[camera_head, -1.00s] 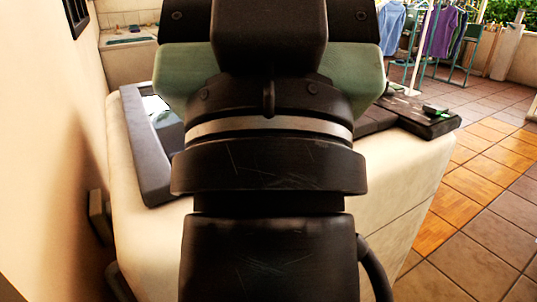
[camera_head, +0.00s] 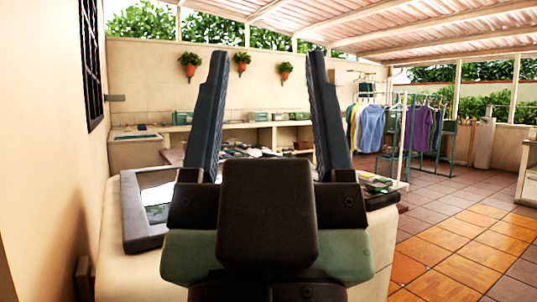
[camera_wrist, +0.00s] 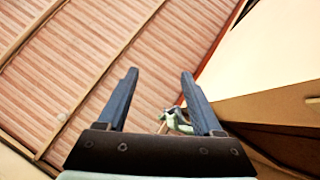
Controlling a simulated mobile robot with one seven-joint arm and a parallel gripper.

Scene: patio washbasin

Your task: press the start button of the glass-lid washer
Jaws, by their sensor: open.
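A cream, box-like unit (camera_head: 122,255) stands close in front of me in the head view. A dark-framed glassy panel (camera_head: 157,198) lies on its top at the left, and this may be the glass-lid washer. No start button can be made out; my arm hides much of the unit's top and front. My gripper (camera_head: 267,58) is open and empty, its two dark fingers pointing up in front of the unit. In the wrist view the fingers (camera_wrist: 159,74) stand apart with nothing between their tips, facing the ribbed roof.
A cream wall (camera_head: 50,150) runs close along the left. Small items lie on a surface behind my gripper. A shelf counter (camera_head: 240,126) lines the back wall below hanging pots. A clothes rack (camera_head: 405,125) stands at the back right. The tiled floor (camera_head: 465,240) at right is clear.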

